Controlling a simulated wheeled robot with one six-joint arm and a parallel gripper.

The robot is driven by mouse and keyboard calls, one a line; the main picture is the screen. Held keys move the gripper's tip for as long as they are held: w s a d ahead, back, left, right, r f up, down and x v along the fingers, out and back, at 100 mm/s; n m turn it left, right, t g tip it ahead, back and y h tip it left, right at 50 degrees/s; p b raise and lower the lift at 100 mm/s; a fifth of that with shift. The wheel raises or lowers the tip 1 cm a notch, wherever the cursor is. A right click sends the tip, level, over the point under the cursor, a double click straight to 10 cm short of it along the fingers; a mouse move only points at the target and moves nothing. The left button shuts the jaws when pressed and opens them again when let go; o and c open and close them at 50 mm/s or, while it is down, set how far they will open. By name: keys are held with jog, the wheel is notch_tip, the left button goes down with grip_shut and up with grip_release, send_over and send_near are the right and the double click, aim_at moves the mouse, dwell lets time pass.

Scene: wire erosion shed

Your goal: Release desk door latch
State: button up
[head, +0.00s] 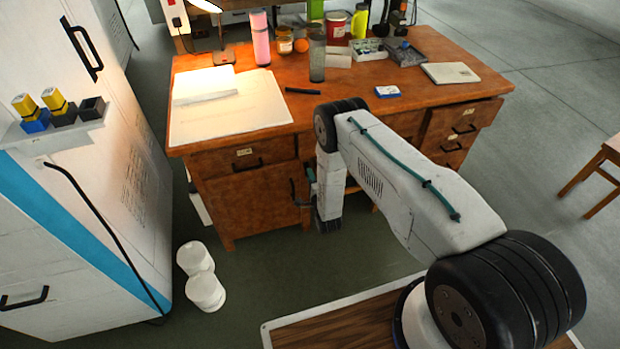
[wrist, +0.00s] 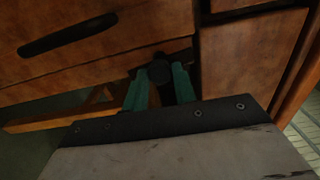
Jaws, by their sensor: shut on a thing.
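The wooden desk has a door (head: 252,203) under its left drawer, with a black upright handle (head: 295,194) near the door's right edge. The door looks closed. My gripper (head: 311,178) is at the front of the desk, just right of that handle, and mostly hidden behind my arm in the head view. In the wrist view my gripper (wrist: 160,88) has its teal fingers closed around a dark round-ended piece, which looks like the latch (wrist: 159,68). The latch is not visible in the head view.
A grey-white cabinet (head: 65,190) stands to the left. Two white tubs (head: 205,290) are on the floor before the desk. The desk top (head: 290,105) carries papers, bottles, jars and tools. A wooden stool (head: 598,165) is at the right edge.

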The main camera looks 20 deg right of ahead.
jog(key=shift+m, duration=0.7)
jog(key=shift+s, duration=0.1)
jog(key=o, duration=1)
jog(key=s, duration=0.7)
jog(key=shift+s, duration=0.35)
